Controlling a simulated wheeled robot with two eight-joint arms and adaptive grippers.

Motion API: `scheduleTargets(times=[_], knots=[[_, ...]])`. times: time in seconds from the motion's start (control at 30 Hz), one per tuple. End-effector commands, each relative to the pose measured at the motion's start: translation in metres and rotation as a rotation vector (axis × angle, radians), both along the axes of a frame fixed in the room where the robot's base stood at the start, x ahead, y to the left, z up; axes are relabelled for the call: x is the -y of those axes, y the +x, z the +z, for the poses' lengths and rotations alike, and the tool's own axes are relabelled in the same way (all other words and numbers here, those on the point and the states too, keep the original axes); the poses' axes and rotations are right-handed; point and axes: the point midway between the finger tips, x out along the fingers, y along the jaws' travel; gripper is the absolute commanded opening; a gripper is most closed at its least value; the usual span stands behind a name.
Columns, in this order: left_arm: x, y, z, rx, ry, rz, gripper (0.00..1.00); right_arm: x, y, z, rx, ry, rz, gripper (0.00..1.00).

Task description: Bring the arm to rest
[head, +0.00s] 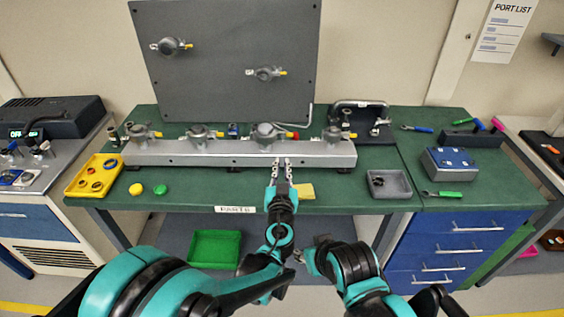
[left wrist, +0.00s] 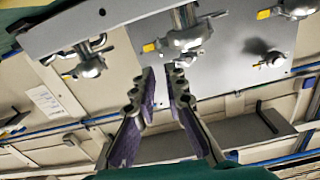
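My left gripper (head: 281,165) reaches over the green bench from below, fingers pointing at the front of the long grey metal rail (head: 190,153). In the left wrist view the same gripper (left wrist: 161,76) is open, its two fingers apart with nothing between them. Whether it touches the rail I cannot tell. My right arm is folded low in front of the bench; its gripper (head: 303,254) shows only in part, and its fingers are unclear.
Several valve fittings (head: 265,135) stand along the rail. A grey panel (head: 225,75) with two more stands behind. A yellow tray (head: 95,174), a small grey bin (head: 389,184) and a blue box (head: 449,162) are on the bench. A green bin (head: 214,247) is below.

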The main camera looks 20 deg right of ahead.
Motion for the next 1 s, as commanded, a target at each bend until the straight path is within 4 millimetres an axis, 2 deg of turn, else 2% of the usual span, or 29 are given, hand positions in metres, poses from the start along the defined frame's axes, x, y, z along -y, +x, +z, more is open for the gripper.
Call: scheduleTargets(times=[0.37, 0.47, 0.57, 0.67, 0.7, 0.77, 0.8, 0.9, 1.0], knots=[[-0.001, 0.001, 0.0, -0.001, 0.0, 0.002, 0.12, 0.0, 0.0, 0.0, 0.0, 0.0, 0.0, 0.4], [-0.016, 0.003, 0.005, -0.013, 0.004, 0.029, 0.12, 0.0, 0.0, 0.0, 0.0, 0.0, 0.0, 0.4], [-0.057, 0.009, 0.015, -0.053, 0.016, 0.103, 0.12, 0.0, 0.0, 0.0, 0.0, 0.0, 0.0, 0.4], [-0.122, 0.008, 0.025, -0.132, 0.04, 0.215, 0.12, 0.0, 0.0, 0.0, 0.0, 0.0, 0.0, 0.4], [-0.151, 0.004, 0.027, -0.174, 0.05, 0.262, 0.12, 0.0, 0.0, 0.0, 0.0, 0.0, 0.0, 0.4], [-0.192, -0.007, 0.027, -0.242, 0.066, 0.323, 0.12, 0.0, 0.0, 0.0, 0.0, 0.0, 0.0, 0.4], [-0.217, -0.016, 0.026, -0.29, 0.076, 0.359, 0.12, 0.0, 0.0, 0.0, 0.0, 0.0, 0.0, 0.4], [-0.272, -0.048, 0.018, -0.419, 0.096, 0.428, 0.12, 0.0, 0.0, 0.0, 0.0, 0.0, 0.0, 0.4], [-0.315, -0.089, 0.005, -0.554, 0.108, 0.465, 0.12, 0.0, 0.0, 0.0, 0.0, 0.0, 0.0, 0.4]])
